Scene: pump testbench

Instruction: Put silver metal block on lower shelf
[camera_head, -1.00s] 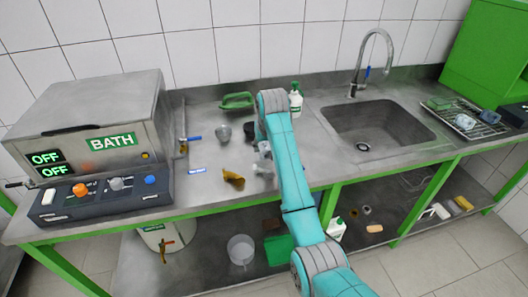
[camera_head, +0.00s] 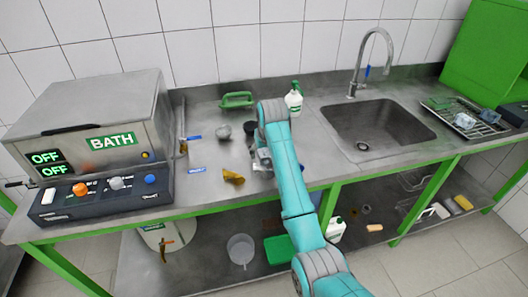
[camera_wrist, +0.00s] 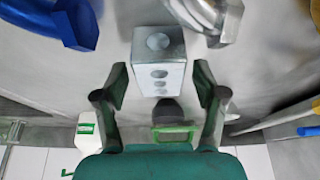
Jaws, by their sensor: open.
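The silver metal block (camera_wrist: 158,60) shows in the wrist view as an upright-looking box with round holes in its front face. It stands on the grey worktop. My gripper (camera_wrist: 159,75) is open, with one dark finger on each side of the block's lower part in the picture and a gap on both sides. In the head view my gripper (camera_head: 262,158) is low over the worktop beside my teal arm, and the block is hard to make out there. The lower shelf (camera_head: 205,272) is the dark board under the worktop.
A brown-yellow piece (camera_head: 233,177), a grey cup (camera_head: 223,131), a green item (camera_head: 237,100) and a white spray bottle (camera_head: 293,101) stand around my gripper. The bath unit (camera_head: 100,120) is left, the sink (camera_head: 375,125) right. The shelf holds a bucket (camera_head: 240,250) and green box (camera_head: 278,250).

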